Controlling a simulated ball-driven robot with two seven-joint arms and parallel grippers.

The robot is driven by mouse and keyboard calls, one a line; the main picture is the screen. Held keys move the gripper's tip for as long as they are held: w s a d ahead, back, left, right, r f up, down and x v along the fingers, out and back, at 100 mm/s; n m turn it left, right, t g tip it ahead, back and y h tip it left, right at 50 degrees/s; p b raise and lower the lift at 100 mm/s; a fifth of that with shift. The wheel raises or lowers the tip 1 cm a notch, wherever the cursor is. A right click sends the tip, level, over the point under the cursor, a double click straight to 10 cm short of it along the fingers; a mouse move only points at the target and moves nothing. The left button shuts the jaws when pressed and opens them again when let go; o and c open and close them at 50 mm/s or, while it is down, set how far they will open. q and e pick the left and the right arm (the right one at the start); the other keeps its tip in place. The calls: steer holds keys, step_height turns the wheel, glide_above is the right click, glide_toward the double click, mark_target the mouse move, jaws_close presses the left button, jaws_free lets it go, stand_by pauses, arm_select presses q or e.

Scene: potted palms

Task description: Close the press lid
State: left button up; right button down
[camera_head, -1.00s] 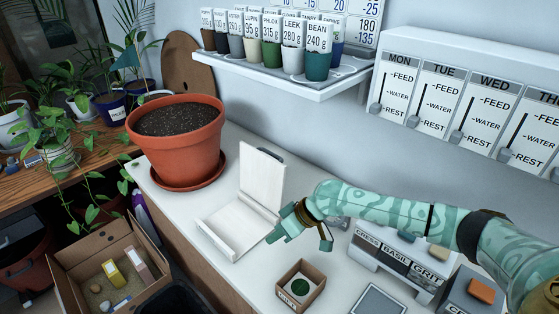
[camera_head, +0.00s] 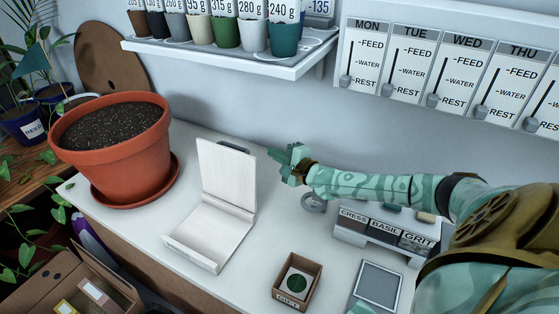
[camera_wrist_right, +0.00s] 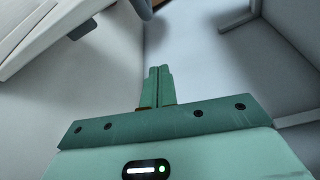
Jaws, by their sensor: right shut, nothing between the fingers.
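The white press (camera_head: 208,240) stands on the white counter in the head view. Its lid (camera_head: 227,175) is up, standing nearly upright at the back of the base. My right gripper (camera_head: 281,153) is shut and empty, just right of the lid's upper part and near the wall. In the right wrist view the closed fingers (camera_wrist_right: 159,86) point away from the camera, and a pale panel fills the upper left. I cannot tell if the fingers touch the lid. My left gripper is out of view.
A terracotta pot (camera_head: 115,150) of soil stands left of the press. A small cardboard box (camera_head: 297,283) sits in front right. A labelled seed box (camera_head: 387,233) is at the right. A shelf of cups (camera_head: 232,58) hangs above.

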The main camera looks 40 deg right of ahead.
arm_select(q)
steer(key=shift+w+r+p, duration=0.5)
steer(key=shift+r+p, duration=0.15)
steer(key=shift+p, duration=0.25)
arm_select(e)
steer(key=w+a, duration=0.3)
steer(key=a, duration=0.1)
steer(key=shift+w+r, duration=0.25)
steer(key=shift+w, duration=0.05)
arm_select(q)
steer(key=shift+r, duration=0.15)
arm_select(e)
steer(key=shift+s+a+r, duration=0.1)
steer(key=shift+r, duration=0.05)
